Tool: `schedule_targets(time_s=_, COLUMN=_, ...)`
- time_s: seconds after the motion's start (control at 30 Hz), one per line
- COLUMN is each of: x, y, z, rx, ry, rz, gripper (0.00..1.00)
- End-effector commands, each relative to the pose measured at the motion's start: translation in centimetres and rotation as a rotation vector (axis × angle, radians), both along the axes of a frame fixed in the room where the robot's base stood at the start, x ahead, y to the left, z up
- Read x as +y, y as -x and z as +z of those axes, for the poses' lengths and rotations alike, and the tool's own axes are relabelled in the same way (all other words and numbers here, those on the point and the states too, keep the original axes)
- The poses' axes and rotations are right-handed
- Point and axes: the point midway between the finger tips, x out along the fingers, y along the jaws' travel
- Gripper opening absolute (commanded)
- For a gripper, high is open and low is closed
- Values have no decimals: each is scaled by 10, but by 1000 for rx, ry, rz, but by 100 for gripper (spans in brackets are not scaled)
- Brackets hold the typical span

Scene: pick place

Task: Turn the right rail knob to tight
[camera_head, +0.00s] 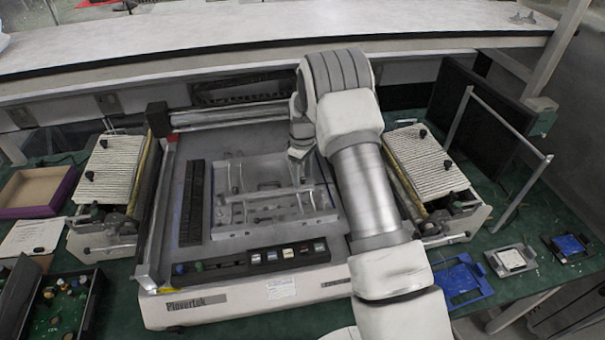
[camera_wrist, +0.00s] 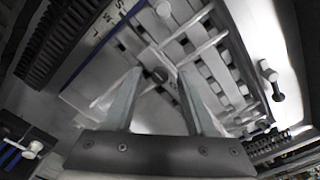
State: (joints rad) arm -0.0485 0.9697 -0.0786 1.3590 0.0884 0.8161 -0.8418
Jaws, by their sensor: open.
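My gripper (camera_wrist: 159,78) is open, its two pale fingers apart with nothing held between them. In the wrist view a small dark round knob (camera_wrist: 160,75) shows between the fingertips, beyond them; I cannot tell the distance. A black knob (camera_wrist: 277,91) on a pale stem stands to the right of the fingers. I cannot tell which is the right rail knob, or how tight either is. In the head view my arm reaches over the machine's metal fixture (camera_head: 240,218), with my gripper at its back right. The arm hides part of the machine's right side.
Slatted feeder banks with black knobs flank the machine, left (camera_head: 110,165) and right (camera_head: 425,158). A row of coloured buttons (camera_head: 288,253) lines the front. Dark frame (camera_head: 478,110) stands at right.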

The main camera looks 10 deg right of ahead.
Motion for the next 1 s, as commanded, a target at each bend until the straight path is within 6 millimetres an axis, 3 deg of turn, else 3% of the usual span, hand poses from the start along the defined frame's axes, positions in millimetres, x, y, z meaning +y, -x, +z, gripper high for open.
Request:
schedule_targets(time_s=0.17, x=0, y=0, z=0, rx=0, ry=0, rz=0, gripper=56)
schedule_targets(time_s=0.2, x=0, y=0, z=0, rx=0, ry=0, rz=0, gripper=52)
schedule_targets(time_s=0.5, x=0, y=0, z=0, rx=0, ry=0, rz=0, gripper=0)
schedule_targets(time_s=1.0, x=0, y=0, z=-1, rx=0, ry=0, rz=-53, gripper=0)
